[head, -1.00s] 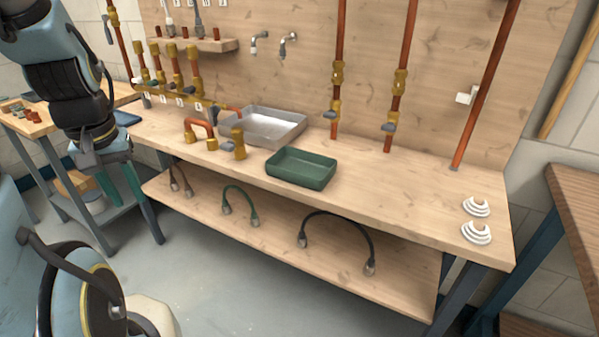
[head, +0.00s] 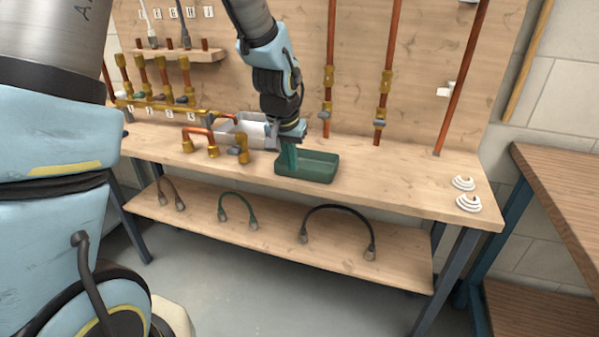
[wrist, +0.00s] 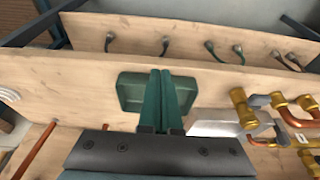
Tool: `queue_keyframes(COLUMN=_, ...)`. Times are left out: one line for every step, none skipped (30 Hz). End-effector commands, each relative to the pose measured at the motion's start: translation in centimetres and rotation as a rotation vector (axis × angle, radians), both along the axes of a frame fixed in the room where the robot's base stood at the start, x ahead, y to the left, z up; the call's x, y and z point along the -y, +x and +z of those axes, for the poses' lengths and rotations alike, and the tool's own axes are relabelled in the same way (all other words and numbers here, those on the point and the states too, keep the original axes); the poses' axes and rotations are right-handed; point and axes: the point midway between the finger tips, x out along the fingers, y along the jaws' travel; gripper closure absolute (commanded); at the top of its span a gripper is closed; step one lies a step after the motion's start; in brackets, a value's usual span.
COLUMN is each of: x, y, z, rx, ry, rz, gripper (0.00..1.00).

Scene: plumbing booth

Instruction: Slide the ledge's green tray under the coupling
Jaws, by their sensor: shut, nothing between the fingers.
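The green tray (head: 320,168) sits on the wooden ledge, near the middle; it also shows in the wrist view (wrist: 130,92). My gripper (head: 289,168) is at the tray's left end in the head view, pointing down. Its green fingers (wrist: 160,82) are shut with nothing between them and hide part of the tray. I cannot tell whether they touch it. Two upright copper pipes behind the tray carry brass fittings, one on the left pipe (head: 328,76) and one on the right pipe (head: 382,87). I cannot tell which is the coupling.
A grey metal tray (head: 228,132) stands left of the green one, partly behind my arm. White rings (head: 467,203) lie at the right end. The ledge between the green tray and rings is clear.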

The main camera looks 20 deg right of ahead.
Motion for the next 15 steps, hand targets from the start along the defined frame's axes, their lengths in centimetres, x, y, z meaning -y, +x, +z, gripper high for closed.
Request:
queue_keyframes(x=0.2, y=0.1, z=-1.0, rx=-0.004, ry=0.004, rz=-0.001, gripper=1.0)
queue_keyframes(x=0.3, y=0.2, z=-1.6, rx=-0.004, ry=0.004, rz=-0.001, gripper=1.0)
queue_keyframes(x=0.4, y=0.4, z=-2.3, rx=-0.004, ry=0.005, rz=-0.002, gripper=1.0)
queue_keyframes(x=0.5, y=0.5, z=-2.8, rx=-0.004, ry=0.004, rz=-0.001, gripper=1.0)
queue_keyframes(x=0.6, y=0.7, z=-3.4, rx=-0.004, ry=0.004, rz=-0.001, gripper=1.0)
queue_keyframes(x=0.7, y=0.8, z=-4.1, rx=-0.004, ry=0.005, rz=-0.001, gripper=1.0)
queue_keyframes(x=0.8, y=0.9, z=-4.7, rx=-0.004, ry=0.005, rz=0.0, gripper=1.0)
queue_keyframes(x=0.9, y=1.1, z=-5.1, rx=-0.003, ry=0.004, rz=0.0, gripper=1.0)
queue_keyframes(x=1.1, y=1.2, z=-5.8, rx=-0.004, ry=0.005, rz=0.0, gripper=1.0)
queue_keyframes(x=1.2, y=1.3, z=-6.3, rx=-0.004, ry=0.003, rz=0.0, gripper=1.0)
queue_keyframes(x=1.3, y=1.4, z=-6.8, rx=-0.004, ry=0.003, rz=0.0, gripper=1.0)
queue_keyframes(x=1.8, y=1.9, z=-6.6, rx=-0.001, ry=0.001, rz=0.0, gripper=1.0)
queue_keyframes(x=2.2, y=2.4, z=-6.4, rx=0.001, ry=-0.001, rz=0.001, gripper=1.0)
queue_keyframes(x=2.4, y=2.7, z=-6.4, rx=0.0, ry=0.0, rz=0.001, gripper=1.0)
queue_keyframes(x=2.8, y=3.1, z=-6.4, rx=0.0, ry=0.0, rz=0.001, gripper=1.0)
